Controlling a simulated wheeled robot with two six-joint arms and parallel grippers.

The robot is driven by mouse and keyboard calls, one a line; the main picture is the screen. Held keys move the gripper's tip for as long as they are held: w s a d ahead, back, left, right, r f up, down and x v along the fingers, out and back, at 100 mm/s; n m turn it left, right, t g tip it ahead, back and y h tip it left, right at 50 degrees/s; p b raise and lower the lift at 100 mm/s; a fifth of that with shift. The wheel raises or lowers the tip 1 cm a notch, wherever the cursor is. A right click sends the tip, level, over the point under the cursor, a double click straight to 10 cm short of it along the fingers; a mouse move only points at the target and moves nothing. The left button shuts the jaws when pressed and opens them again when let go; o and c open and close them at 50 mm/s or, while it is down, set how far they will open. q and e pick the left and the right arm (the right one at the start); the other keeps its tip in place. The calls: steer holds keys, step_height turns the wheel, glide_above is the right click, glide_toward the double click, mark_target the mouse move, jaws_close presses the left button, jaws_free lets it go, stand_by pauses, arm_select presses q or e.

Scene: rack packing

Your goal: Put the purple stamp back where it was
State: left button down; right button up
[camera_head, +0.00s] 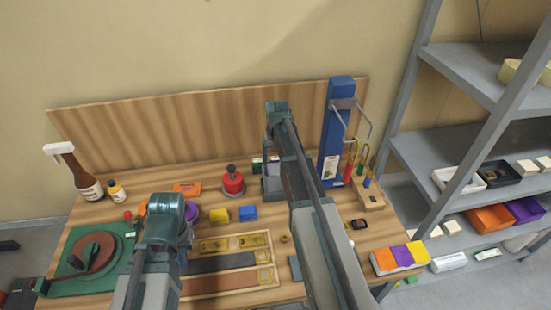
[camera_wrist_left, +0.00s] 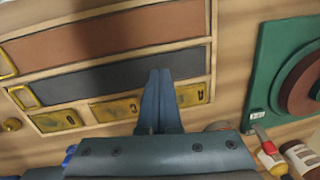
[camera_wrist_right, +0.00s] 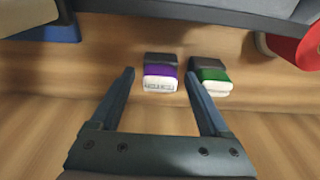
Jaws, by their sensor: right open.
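In the right wrist view the purple stamp (camera_wrist_right: 159,79) has a dark part, a purple band and a pale face with markings. It is by the wooden surface, beside a similar green stamp (camera_wrist_right: 210,80). My right gripper (camera_wrist_right: 159,73) is open; the purple stamp appears between its fingertips, the green one just outside the right finger. I cannot tell whether the fingers are level with the stamp. In the head view my right arm hides the purple stamp. My left gripper (camera_wrist_left: 159,73) is shut and empty, above the tray with yellow pieces.
The bench holds a wooden tray (camera_head: 270,241), a red round-based object (camera_head: 232,182), a blue block (camera_head: 242,212) and a green turntable base (camera_head: 115,240). A blue upright stand (camera_head: 334,130) is close right of my right arm. Grey shelves (camera_head: 410,150) stand at the right.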

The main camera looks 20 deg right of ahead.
arm_select(q)
step_height(320, 180, up, 12)
steer(key=p, duration=1.2)
arm_select(e)
step_height(320, 180, up, 12)
steer(key=s, duration=0.1)
steer(key=shift+s+a+r, duration=0.15)
steer(key=shift+s+a, duration=0.05)
arm_select(q)
steer(key=shift+r, duration=0.1)
arm_select(e)
steer(key=s+a+n+g, duration=0.1)
steer(key=s+a+n, duration=0.5)
steer(key=s+a, duration=1.8)
steer(key=a, duration=0.2)
steer(key=shift+a+n+g+h, duration=0.3)
steer(key=shift+a+n+h, duration=0.05)
steer(key=shift+n+h, duration=0.05)
